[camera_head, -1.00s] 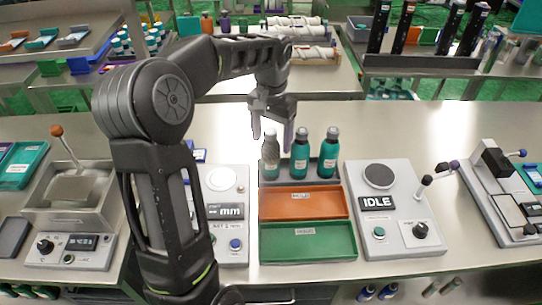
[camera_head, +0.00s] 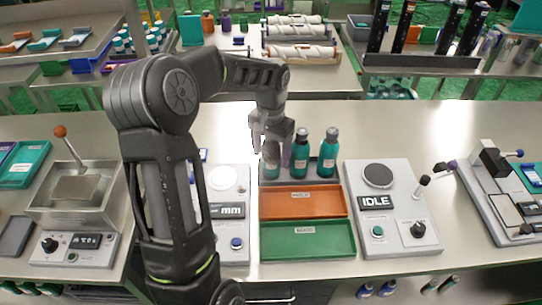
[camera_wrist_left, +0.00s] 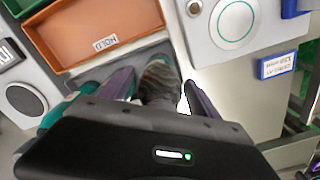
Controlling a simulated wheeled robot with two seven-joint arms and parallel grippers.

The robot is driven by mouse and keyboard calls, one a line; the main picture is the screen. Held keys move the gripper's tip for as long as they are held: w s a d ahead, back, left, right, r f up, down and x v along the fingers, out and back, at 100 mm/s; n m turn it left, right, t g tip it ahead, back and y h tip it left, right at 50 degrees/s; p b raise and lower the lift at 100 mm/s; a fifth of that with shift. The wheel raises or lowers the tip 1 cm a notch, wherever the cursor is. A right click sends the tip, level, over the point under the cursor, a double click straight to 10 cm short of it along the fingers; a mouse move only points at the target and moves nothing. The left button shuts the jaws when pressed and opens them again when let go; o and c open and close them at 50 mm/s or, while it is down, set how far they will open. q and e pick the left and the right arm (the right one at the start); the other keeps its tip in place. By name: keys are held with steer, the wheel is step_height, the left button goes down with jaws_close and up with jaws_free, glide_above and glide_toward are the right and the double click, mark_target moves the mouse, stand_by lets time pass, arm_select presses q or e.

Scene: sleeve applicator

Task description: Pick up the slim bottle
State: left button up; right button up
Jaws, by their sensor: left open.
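Three dark teal bottles stand upright in a row in a grey rack. The left one (camera_head: 271,166) is partly hidden by my left gripper (camera_head: 273,148), which points down over its top. The middle bottle (camera_head: 300,152) and right bottle (camera_head: 328,153) stand just to the right. In the left wrist view, a grey, striped bottle top (camera_wrist_left: 160,80) sits between the two spread fingers of my left gripper. I cannot tell if they touch it. Which bottle the task calls slim is not clear from shape alone. My right gripper is out of view.
An orange tray (camera_head: 303,202) and a green tray (camera_head: 308,241) lie in front of the rack. A device reading IDLE (camera_head: 378,203) stands to the right, and a white device (camera_head: 226,185) to the left. The counter behind the bottles is clear.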

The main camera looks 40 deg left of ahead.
arm_select(q)
steer(key=shift+c, duration=0.4)
jaws_close()
stand_by(0.6)
